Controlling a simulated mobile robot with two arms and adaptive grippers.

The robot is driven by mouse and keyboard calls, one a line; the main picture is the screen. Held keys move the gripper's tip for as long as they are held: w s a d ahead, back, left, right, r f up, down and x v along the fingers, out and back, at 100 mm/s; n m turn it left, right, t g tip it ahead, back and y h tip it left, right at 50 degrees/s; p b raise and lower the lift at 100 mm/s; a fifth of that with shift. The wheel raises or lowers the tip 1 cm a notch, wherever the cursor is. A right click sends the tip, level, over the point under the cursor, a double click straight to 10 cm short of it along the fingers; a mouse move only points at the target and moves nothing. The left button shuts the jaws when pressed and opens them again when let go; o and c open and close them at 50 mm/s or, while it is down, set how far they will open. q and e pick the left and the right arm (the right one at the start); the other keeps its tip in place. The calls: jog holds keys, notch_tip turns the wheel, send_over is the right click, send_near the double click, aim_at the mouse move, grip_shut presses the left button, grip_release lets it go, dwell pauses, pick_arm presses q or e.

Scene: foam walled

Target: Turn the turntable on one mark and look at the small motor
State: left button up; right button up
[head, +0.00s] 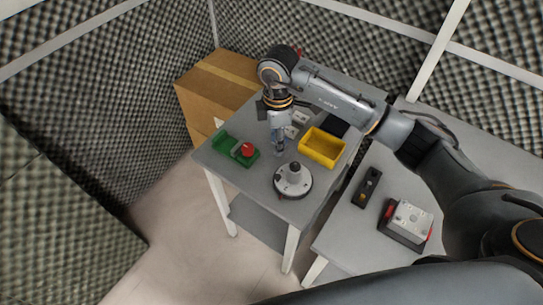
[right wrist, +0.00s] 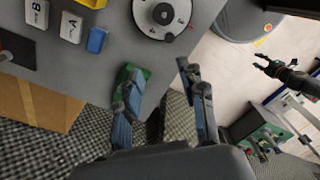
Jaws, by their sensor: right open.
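The turntable (head: 301,188) is a round grey disc with a dark rim near the table's front corner. An upright grey piece with a dark top (head: 294,168) stands at its middle; I cannot tell whether this is the small motor. The right wrist view shows the disc (right wrist: 148,24) partly cut off, with numbers and a red mark at its edge. My right gripper (head: 279,150) points down beside the turntable, apart from it. Its fingers are open and empty in the right wrist view (right wrist: 160,72). A dark gripper, seemingly my left (right wrist: 265,63), is small at the far right there.
A yellow bin (head: 322,147), a green tray with a red-topped piece (head: 246,150) and white blocks marked A (right wrist: 71,27) and B (right wrist: 37,13) share the table. A blue block (right wrist: 97,40) lies near them. A side table holds a grey box (head: 407,223) and a black device (head: 367,187).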

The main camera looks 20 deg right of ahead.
jog(key=s+f, duration=0.1)
jog(key=s, duration=0.1)
pick_arm(q)
jog(key=s+r+g+p, duration=0.1)
jog(key=s+r+p, duration=0.1)
jog(key=s, duration=0.7)
pick_arm(e)
send_over(278, 177)
notch_tip(278, 177, down, 8)
jog(key=shift+r+p, duration=0.2)
jog(key=shift+p, duration=0.1)
notch_tip(278, 177, down, 3)
jog(key=shift+w+f+p, duration=0.15)
jog(key=shift+f+p, duration=0.05)
jog(key=shift+p, duration=0.1)
jog(key=shift+f, duration=0.4)
jog(key=shift+c, duration=0.2)
jog(key=c, duration=0.7)
grip_shut()
pick_arm(q)
jog(key=shift+t, duration=0.3)
jog(key=w, duration=0.2)
jog(key=w+r, duration=0.1)
jog(key=w, duration=0.1)
jog(key=shift+r, duration=0.1)
